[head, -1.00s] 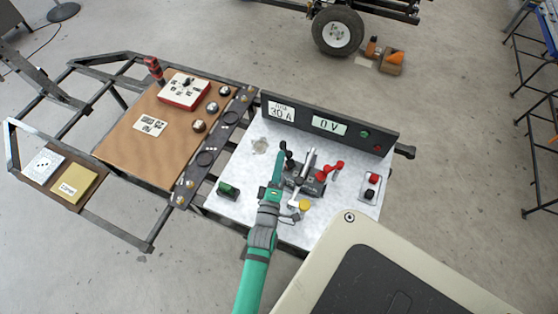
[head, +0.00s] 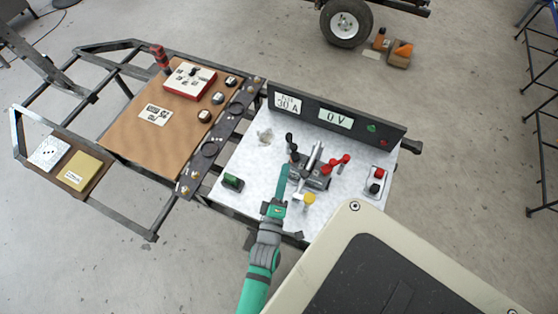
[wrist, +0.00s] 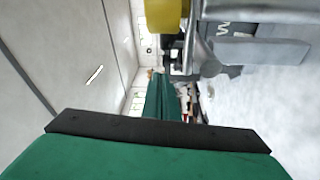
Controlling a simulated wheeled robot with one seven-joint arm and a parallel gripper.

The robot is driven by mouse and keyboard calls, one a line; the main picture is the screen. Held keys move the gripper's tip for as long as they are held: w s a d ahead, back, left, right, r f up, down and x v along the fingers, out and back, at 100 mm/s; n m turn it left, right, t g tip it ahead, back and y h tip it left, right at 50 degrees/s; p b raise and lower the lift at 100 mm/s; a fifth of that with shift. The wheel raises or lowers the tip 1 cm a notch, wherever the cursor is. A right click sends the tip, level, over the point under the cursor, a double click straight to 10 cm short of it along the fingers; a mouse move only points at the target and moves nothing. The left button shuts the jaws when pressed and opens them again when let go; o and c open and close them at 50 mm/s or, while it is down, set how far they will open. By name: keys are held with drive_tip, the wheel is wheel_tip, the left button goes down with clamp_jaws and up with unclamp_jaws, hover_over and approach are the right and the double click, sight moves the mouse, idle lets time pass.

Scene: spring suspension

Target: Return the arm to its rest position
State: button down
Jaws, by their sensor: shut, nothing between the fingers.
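My gripper (head: 281,186) is at the end of my green and grey arm, low over the front of the white panel (head: 238,158) in the head view. Its green fingers are together and nothing shows between them. The gripper also shows in the wrist view (wrist: 163,95), pointing away from the camera. Just right of it stands a grey fixture (head: 313,175) with a red lever, black knobs and a yellow knob (head: 309,199). The yellow knob shows large at the top of the wrist view (wrist: 166,14). I cannot tell whether the gripper touches the fixture.
A black display board (head: 345,121) reading 30 A and 0 V stands behind the panel. A green switch (head: 233,182) is left, red and black terminals (head: 376,181) right. A brown board (head: 133,137) lies on the dark frame farther left. Open floor (head: 455,150) lies to the right.

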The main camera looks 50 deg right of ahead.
drive_tip(key=shift+s+a+f, duration=0.1)
drive_tip(key=shift+s+a, duration=0.15)
drive_tip(key=shift+s, duration=0.3)
drive_tip(key=shift+s+a, duration=0.25)
drive_tip(key=shift+s, duration=0.3)
drive_tip(key=a+m+t+y, duration=0.2)
drive_tip(key=a+t+y, duration=0.35)
drive_tip(key=a, duration=1.35)
drive_tip(key=s+a+r+t+y, duration=0.1)
drive_tip(key=s+a+r+y, duration=0.2)
drive_tip(key=s+a+y, duration=0.1)
drive_tip(key=s+a+r+m+y, duration=0.1)
drive_tip(key=s+a+r+y, duration=0.2)
drive_tip(key=a+y, duration=0.4)
drive_tip(key=shift+s+a+t, duration=0.25)
drive_tip(key=shift+s+t, duration=0.1)
drive_tip(key=shift+s, duration=0.1)
drive_tip(key=shift+w+d, duration=0.1)
